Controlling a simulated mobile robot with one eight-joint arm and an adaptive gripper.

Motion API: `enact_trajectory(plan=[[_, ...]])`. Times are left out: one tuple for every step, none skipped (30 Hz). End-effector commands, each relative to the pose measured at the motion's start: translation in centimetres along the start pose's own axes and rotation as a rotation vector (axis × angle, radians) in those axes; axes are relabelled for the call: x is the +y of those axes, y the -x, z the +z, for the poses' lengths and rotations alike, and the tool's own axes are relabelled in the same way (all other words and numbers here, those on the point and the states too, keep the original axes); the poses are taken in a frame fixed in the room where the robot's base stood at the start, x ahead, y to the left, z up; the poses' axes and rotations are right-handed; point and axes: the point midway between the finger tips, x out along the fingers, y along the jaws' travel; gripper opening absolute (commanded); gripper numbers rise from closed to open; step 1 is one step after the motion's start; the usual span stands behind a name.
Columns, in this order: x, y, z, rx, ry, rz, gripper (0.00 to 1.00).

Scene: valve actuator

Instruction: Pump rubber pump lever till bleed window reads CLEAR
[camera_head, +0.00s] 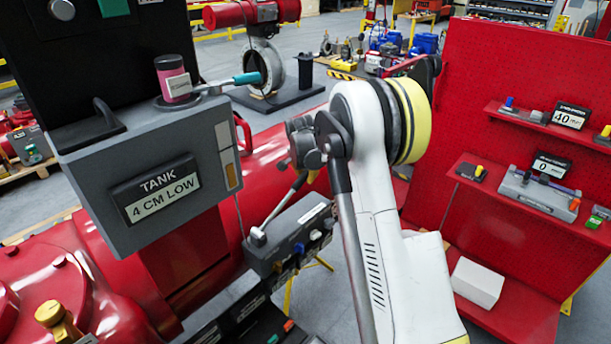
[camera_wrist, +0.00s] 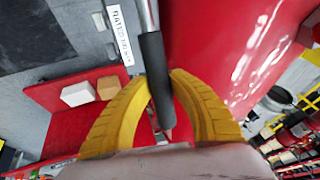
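The pump lever shows in the head view as a thin metal rod (camera_head: 279,209) rising at a slant from the grey pump block (camera_head: 290,243). In the head view only a little yellow of my gripper shows beside my arm. I cannot make out a bleed window reading.
A pink jar (camera_head: 173,78) stands on top of the tank, close to a teal-handled tool (camera_head: 246,79). A red panel (camera_head: 520,120) with shelves, small tools and displays reading 40 and 0 stands on the right. A white box (camera_head: 478,282) sits on its lower shelf.

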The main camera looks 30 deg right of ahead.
Motion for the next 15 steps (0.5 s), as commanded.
enact_trajectory(plan=[[0.0,0.0,0.0,0.000,0.000,0.000,0.00],[0.0,0.0,0.0,0.000,0.000,0.000,0.00],[0.0,0.0,0.0,-0.001,0.000,0.000,0.00],[0.1,-0.1,0.0,-0.003,-0.001,0.000,0.00],[0.1,-0.4,0.0,-0.009,-0.003,0.001,0.00],[0.3,-0.9,0.0,-0.022,-0.008,0.001,0.00],[0.4,-1.4,0.0,-0.039,-0.014,0.001,0.00],[0.7,-2.1,-0.1,-0.060,-0.020,0.003,0.00],[0.9,-3.1,-0.1,-0.096,-0.031,0.001,0.00],[1.2,-4.0,0.0,-0.127,-0.039,0.001,0.00],[1.4,-5.0,0.1,-0.160,-0.049,0.000,0.00],[1.7,-6.2,0.3,-0.206,-0.060,-0.002,0.00],[1.9,-7.0,0.4,-0.240,-0.070,-0.002,0.00],[2.1,-7.8,0.6,-0.274,-0.078,-0.003,0.00],[2.4,-8.7,0.8,-0.315,-0.088,-0.004,0.00]])
